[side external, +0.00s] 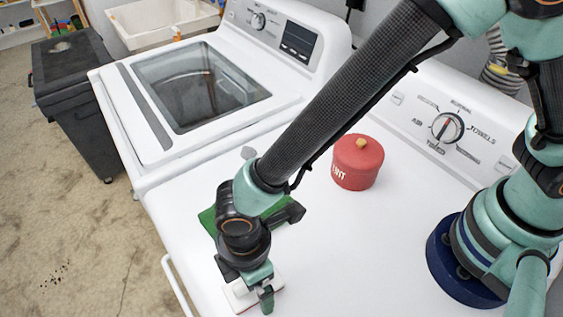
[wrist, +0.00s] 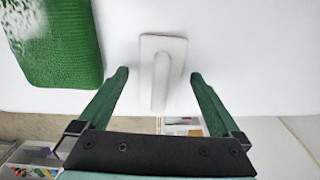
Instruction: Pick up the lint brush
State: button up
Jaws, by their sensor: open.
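A white object with a flat rectangular head and a raised handle, which looks like the lint brush (wrist: 163,48), lies on the white machine top. In the side external view the lint brush (side external: 238,297) shows partly beneath my gripper (side external: 249,284), near the front edge of the top. In the wrist view my gripper (wrist: 158,78) is open, with one green finger on each side of the brush and visible gaps between. The brush is not held. Whether the fingertips touch the top cannot be told.
A green textured object (wrist: 55,42) lies left of the brush; it is partly hidden behind my arm in the side view (side external: 208,220). A red lidded canister (side external: 357,165) stands farther back. A washer (side external: 200,85) stands alongside.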

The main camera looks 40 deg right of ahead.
jog(key=c, duration=1.5)
jog(key=shift+r, duration=0.1)
notch_tip(320, 180, up, 20)
jog(key=shift+f, duration=0.1)
